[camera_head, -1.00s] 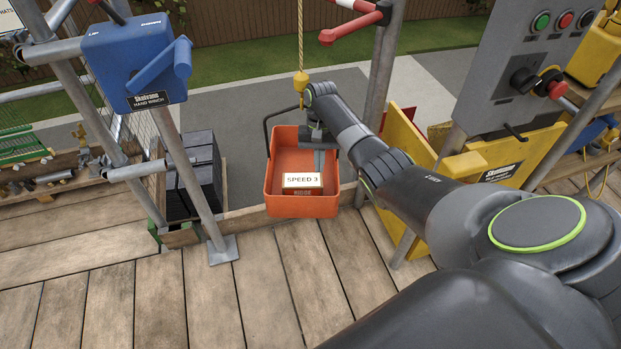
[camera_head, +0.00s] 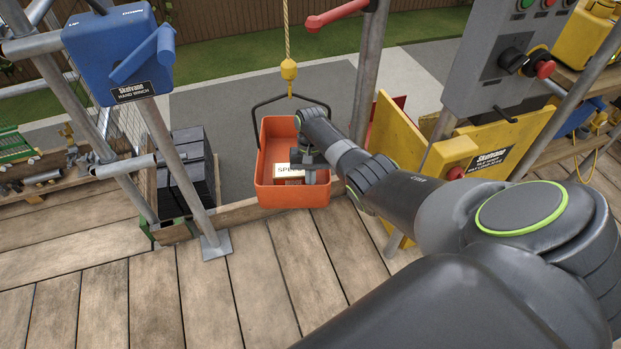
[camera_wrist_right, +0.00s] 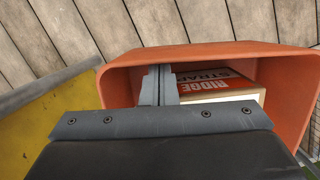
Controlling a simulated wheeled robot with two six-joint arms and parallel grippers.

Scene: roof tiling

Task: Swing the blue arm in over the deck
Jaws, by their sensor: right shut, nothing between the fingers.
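An orange tub (camera_head: 279,197) hangs below a yellow rope and hook (camera_head: 289,70), just past the deck edge. My right gripper (camera_head: 311,176) is in the tub's opening, in front of part of the label. In the wrist view its fingers (camera_wrist_right: 158,84) are together and empty, beside the box; contact cannot be told. A blue hand winch (camera_head: 110,55) with a blue lever (camera_head: 143,55) stands at left. My left gripper is not in view.
A yellow panel (camera_head: 408,135) and a grey control box (camera_head: 497,75) are at right. Dark stacked tiles (camera_head: 186,170) stand at left. The wooden deck (camera_head: 235,300) is clear in front.

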